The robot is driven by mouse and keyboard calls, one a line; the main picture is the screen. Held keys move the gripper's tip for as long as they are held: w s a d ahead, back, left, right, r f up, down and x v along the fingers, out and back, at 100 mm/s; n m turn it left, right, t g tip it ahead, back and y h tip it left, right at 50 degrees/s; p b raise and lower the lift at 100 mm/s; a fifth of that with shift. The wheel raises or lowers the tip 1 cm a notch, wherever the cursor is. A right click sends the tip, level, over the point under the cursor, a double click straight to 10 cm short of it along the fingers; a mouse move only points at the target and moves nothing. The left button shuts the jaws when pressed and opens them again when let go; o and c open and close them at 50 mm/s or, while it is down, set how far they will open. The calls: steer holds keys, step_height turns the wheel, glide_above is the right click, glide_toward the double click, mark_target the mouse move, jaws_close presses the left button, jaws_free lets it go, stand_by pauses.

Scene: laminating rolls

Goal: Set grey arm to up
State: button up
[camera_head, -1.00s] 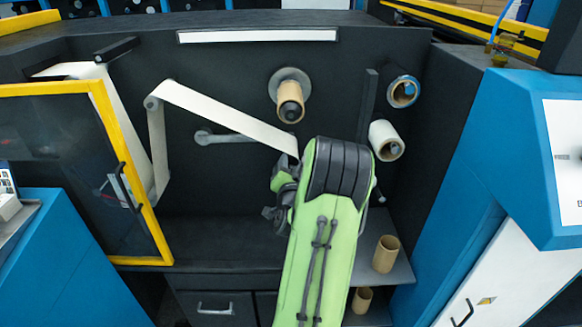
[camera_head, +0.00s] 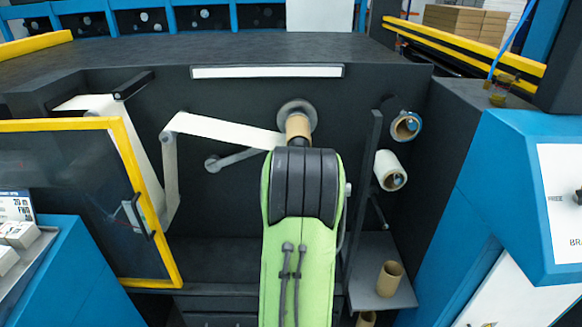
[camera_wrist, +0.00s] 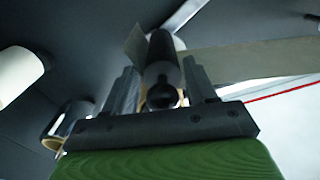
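The grey arm (camera_head: 238,158) is on the black back panel in the head view, left of my gripper. It slopes up to the right from its round left end. Its right end is hidden behind my green wrist. A grey bar in the wrist view (camera_wrist: 188,14) looks like the same arm, near a dark roller (camera_wrist: 163,62) with a round knob. My gripper (camera_wrist: 161,83) has its fingers apart, one on each side of this roller. A gap shows on the left; contact on the right cannot be told. In the head view the fingers are hidden.
A brown core (camera_head: 298,126) on a spindle sits just above my wrist, with the white web (camera_head: 225,131) running to it. A yellow-framed door (camera_head: 150,205) stands at left.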

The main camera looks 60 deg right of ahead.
steer(key=b+v, duration=1.1)
steer(key=v, duration=0.4)
steer(key=shift+a, duration=0.4)
steer(key=shift+s, duration=0.15)
